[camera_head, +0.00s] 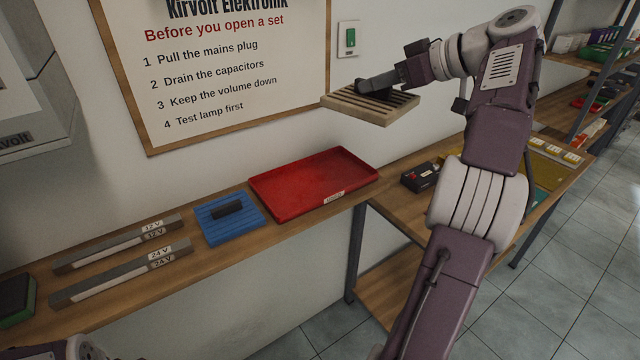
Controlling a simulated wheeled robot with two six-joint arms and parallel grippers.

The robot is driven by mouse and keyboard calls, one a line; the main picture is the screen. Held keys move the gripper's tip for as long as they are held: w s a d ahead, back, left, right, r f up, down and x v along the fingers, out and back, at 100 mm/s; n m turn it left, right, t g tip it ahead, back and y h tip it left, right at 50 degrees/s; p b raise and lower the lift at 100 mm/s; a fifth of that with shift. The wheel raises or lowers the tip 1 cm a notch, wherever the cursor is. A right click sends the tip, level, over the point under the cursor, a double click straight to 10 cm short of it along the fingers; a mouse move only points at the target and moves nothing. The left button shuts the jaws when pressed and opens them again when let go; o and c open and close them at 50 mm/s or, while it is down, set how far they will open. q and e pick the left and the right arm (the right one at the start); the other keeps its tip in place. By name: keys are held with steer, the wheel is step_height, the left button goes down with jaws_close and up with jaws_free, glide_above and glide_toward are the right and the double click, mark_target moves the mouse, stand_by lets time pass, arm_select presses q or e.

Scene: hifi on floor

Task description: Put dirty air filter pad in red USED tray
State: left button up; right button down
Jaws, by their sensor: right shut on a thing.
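My right gripper (368,86) is shut on the air filter pad (352,106), a flat beige-framed piece with dark grey slats. The pad is in the air, level with the lower part of the wall sign and beyond the red tray's right side in the picture. The red tray (290,187) lies on the wooden shelf along the wall. It looks empty, with a small white label on its front rim, too small to read. Of my left arm only a bit shows at the bottom left corner; its gripper is out of view.
Left of the red tray is a blue ribbed mat (211,231) with a dark block (227,208) on it. Further left are grey bars (110,281) labelled 12 V and 24 V. A black box (420,176) stands on the right-hand bench. A switch (349,38) is on the wall.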

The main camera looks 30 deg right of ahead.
steer(key=w+d+f, duration=0.1)
steer(key=d+f+m+h, duration=0.1)
steer(key=w+d+f+m+b, duration=0.1)
steer(key=shift+w+f+t+h, duration=0.35)
steer(key=shift+f+t+h, duration=0.05)
step_height(320, 180, down, 6)
steer(key=w+d+m+h+b, duration=0.1)
steer(key=w+d+b, duration=0.1)
steer(key=b, duration=0.1)
glide_above(315, 183)
steer(key=shift+h, duration=0.4)
step_height(315, 183, down, 16)
steer(key=shift+w+f, duration=0.15)
steer(key=f, duration=0.3)
steer(key=shift+s+f+b, duration=0.15)
steer(key=shift+s+b, duration=0.05)
steer(key=shift+b, duration=0.1)
steer(key=shift+w+d+f, duration=0.1)
steer(key=shift+w+f, duration=0.05)
steer(key=shift+f, duration=0.2)
